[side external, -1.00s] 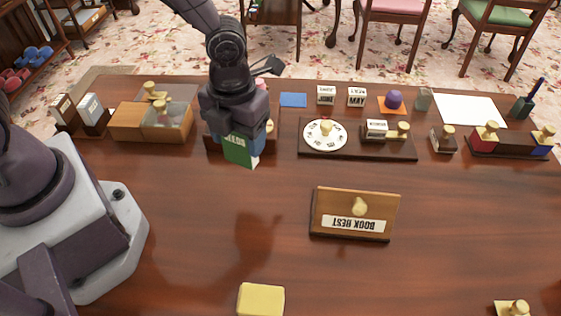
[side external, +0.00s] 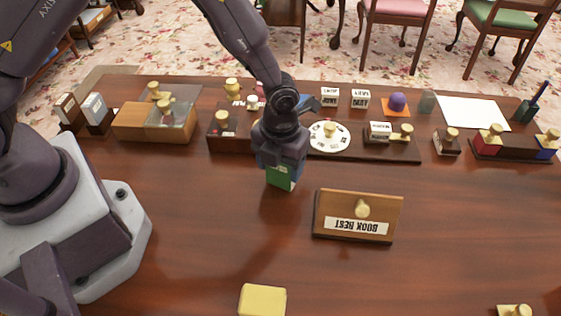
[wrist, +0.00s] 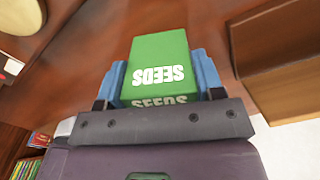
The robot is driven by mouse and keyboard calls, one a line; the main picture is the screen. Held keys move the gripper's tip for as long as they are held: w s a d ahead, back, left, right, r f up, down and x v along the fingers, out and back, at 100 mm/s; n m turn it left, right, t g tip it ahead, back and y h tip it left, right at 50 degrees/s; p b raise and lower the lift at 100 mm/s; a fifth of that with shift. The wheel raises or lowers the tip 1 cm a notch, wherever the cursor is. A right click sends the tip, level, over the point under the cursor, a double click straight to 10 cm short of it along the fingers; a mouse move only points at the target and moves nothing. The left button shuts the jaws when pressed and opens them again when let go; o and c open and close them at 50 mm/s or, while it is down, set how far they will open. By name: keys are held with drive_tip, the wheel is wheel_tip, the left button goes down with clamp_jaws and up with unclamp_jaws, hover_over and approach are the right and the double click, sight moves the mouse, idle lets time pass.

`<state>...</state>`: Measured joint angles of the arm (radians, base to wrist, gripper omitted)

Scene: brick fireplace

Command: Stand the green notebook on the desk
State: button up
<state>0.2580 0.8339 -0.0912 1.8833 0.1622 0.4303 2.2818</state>
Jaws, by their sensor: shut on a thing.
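The green notebook (side external: 281,178) is in the middle-left of the desk (side external: 200,235), left of the book rest. I cannot tell whether the notebook's lower end touches the desk.
The tilted wooden book rest (side external: 358,214) stands just right of my gripper. A wooden tray with knobs (side external: 228,138) and a board with a white dial (side external: 329,138) are behind. A yellow block (side external: 262,300) lies in front. The desk between is clear.

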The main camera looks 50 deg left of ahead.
drive_tip(key=shift+f, duration=0.15)
drive_tip(key=o, duration=0.9)
drive_tip(key=shift+o, duration=0.2)
